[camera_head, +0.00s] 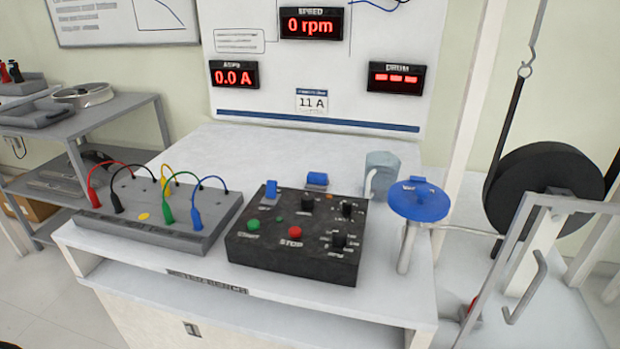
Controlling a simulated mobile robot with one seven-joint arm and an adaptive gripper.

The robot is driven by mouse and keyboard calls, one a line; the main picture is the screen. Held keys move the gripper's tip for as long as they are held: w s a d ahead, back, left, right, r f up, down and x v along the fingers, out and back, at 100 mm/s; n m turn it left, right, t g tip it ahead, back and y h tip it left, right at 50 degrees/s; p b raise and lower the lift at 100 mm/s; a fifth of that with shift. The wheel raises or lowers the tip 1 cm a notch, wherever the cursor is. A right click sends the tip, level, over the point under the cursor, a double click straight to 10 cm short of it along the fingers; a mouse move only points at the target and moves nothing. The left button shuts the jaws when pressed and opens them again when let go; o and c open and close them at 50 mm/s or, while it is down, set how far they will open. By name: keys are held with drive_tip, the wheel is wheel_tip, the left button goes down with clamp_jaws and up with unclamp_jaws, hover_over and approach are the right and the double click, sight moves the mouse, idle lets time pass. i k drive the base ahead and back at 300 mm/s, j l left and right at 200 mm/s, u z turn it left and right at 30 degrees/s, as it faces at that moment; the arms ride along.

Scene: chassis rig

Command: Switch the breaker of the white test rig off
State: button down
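The white test rig (180,262) is a bench with a white back panel (330,75). On its top lies a black control box (290,262). The box also carries a green button (253,225), a red button (295,232) and several black knobs. Whether the lever is on or off cannot be told. My gripper is not in view.
A grey terminal box (160,228) with coloured looped leads sits left of the control box. A blue round-topped post (420,200), a grey mug (381,172) and a black wheel (550,188) stand to the right. Displays (311,24) show 0 rpm and 0.0 A. A grey shelf (90,112) stands left.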

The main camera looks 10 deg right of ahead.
sight(270, 191)
drive_tip(key=i+l+u, duration=0.2)
drive_tip(key=i, duration=0.25)
drive_tip(key=i+u, duration=0.25)
drive_tip(key=i, duration=0.2)
